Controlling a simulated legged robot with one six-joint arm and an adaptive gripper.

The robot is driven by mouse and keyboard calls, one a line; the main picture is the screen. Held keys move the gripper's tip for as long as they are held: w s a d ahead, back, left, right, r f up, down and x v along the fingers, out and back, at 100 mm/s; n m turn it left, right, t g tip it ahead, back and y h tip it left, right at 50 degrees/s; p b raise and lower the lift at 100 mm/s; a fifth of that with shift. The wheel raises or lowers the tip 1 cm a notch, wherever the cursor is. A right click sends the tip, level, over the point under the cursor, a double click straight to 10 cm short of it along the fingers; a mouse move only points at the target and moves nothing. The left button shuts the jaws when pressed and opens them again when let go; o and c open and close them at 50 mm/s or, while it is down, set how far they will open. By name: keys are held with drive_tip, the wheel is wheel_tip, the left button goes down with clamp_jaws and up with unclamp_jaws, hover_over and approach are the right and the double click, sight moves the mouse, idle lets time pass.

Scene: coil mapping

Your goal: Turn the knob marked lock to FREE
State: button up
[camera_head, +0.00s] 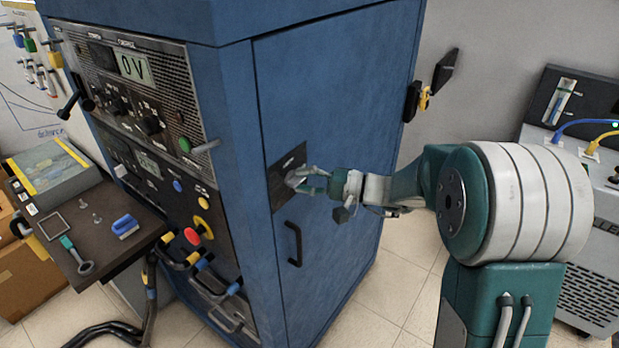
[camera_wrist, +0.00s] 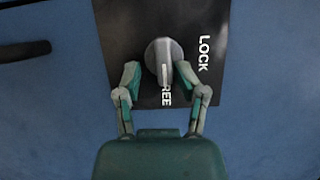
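In the wrist view, a round grey knob (camera_wrist: 163,54) with a raised ridge sits on a black plate (camera_wrist: 125,30) on the blue cabinet. White lettering reads LOCK to its right, and REE shows below it, the first letter hidden. The ridge's light end points down in the picture, toward the REE lettering. My gripper (camera_wrist: 160,75) has its fingers spread, one on each side of the knob's lower part; I cannot tell whether they touch it. In the head view, my gripper (camera_head: 306,181) is at the black plate (camera_head: 286,163) and mostly hides the knob.
The blue cabinet door (camera_head: 330,90) has a black handle (camera_head: 294,244) below the plate, and a latch (camera_head: 422,97) is on the far edge. The front panel (camera_head: 150,100) with buttons is at left. A cluttered shelf (camera_head: 140,243) stands farther left.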

drive_tip(key=shift+s+a, duration=0.1)
drive_tip(key=shift+a, duration=0.3)
drive_tip(key=shift+d+r, duration=0.1)
drive_tip(key=shift+d, duration=0.45)
drive_tip(key=v, duration=1.1)
drive_tip(key=shift+d, duration=0.3)
drive_tip(key=shift+s, duration=0.1)
